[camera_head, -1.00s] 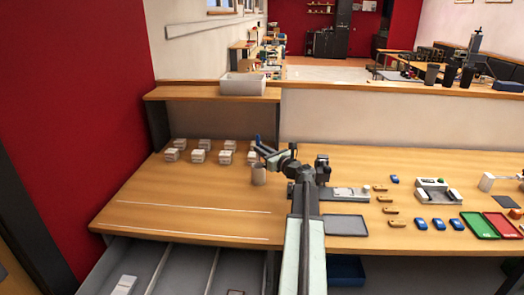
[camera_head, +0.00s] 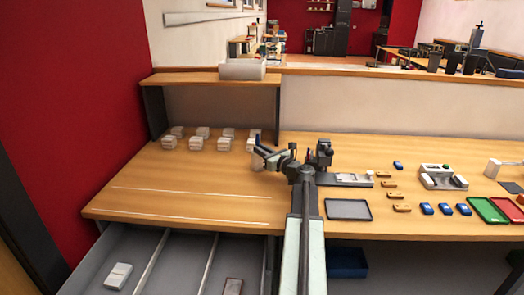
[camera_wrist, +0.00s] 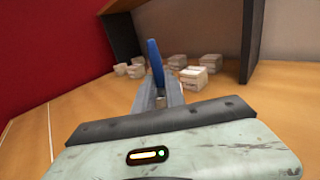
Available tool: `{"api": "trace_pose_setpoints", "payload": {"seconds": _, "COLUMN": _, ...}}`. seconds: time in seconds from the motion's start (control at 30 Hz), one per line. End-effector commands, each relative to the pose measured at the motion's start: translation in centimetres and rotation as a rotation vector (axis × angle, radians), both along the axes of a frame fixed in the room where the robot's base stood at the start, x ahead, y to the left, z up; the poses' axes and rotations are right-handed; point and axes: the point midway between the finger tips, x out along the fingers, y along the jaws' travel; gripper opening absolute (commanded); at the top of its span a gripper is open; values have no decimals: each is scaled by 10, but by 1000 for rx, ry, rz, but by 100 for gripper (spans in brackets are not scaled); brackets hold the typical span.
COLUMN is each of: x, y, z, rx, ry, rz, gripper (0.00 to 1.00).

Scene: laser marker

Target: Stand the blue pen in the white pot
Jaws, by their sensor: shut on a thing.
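My gripper (camera_wrist: 158,92) is shut on the blue pen (camera_wrist: 155,60). In the wrist view the pen stands nearly upright between the fingers, leaning slightly, with its upper part above them.
Several small white boxes (camera_head: 196,143) stand behind and left of the pot. A grey tray (camera_head: 349,209) and several blue and brown pieces lie to the right. An open drawer (camera_head: 180,262) is below the bench front.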

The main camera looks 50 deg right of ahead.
Motion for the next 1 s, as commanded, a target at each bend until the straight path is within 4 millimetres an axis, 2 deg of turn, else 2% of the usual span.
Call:
{"api": "trace_pose_setpoints", "payload": {"seconds": 0.07, "x": 0, "y": 0, "z": 1, "rx": 0, "ry": 0, "rz": 0, "gripper": 0}}
{"api": "trace_pose_setpoints", "payload": {"seconds": 0.1, "x": 0, "y": 0, "z": 1, "rx": 0, "ry": 0, "rz": 0, "gripper": 21}}
{"api": "trace_pose_setpoints", "payload": {"seconds": 0.17, "x": 0, "y": 0, "z": 1, "rx": 0, "ry": 0, "rz": 0, "gripper": 37}}
{"api": "trace_pose_setpoints", "payload": {"seconds": 0.2, "x": 0, "y": 0, "z": 1, "rx": 0, "ry": 0, "rz": 0, "gripper": 40}}
{"api": "trace_pose_setpoints", "payload": {"seconds": 0.57, "x": -3, "y": 1, "z": 0, "rx": 0, "ry": 0, "rz": 0, "gripper": 40}}
{"api": "trace_pose_setpoints", "payload": {"seconds": 0.67, "x": -14, "y": 2, "z": 0, "rx": 0, "ry": 0, "rz": -1, "gripper": 40}}
{"api": "trace_pose_setpoints", "payload": {"seconds": 0.9, "x": -60, "y": 10, "z": 0, "rx": 0, "ry": 0, "rz": -2, "gripper": 40}}
{"api": "trace_pose_setpoints", "payload": {"seconds": 1.0, "x": -73, "y": 11, "z": 0, "rx": 0, "ry": 0, "rz": 0, "gripper": 40}}
